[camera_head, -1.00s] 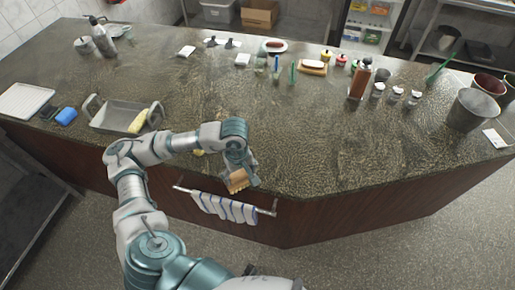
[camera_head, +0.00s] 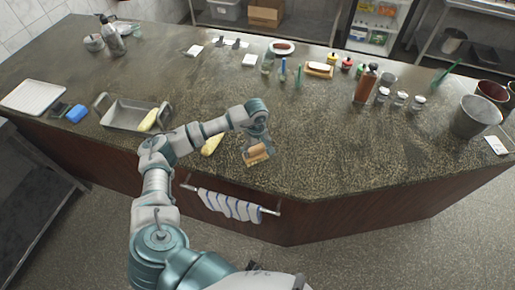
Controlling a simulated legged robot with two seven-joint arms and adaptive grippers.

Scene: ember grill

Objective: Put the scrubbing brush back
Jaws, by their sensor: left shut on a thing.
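My left gripper (camera_head: 257,146) reaches in over the front edge of the counter, pointing down. It is shut on the scrubbing brush (camera_head: 257,154), a small light-brown wooden block. The brush is over the counter near its front edge; I cannot tell whether it touches the top. The fingers hide part of it. My right gripper is out of view.
A yellow item (camera_head: 212,144) lies just left of the brush. A metal pan (camera_head: 125,114) with another yellow item, a blue sponge (camera_head: 76,114) and a white tray (camera_head: 32,97) are farther left. A striped towel (camera_head: 230,205) hangs below the edge. The counter right of the gripper is clear.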

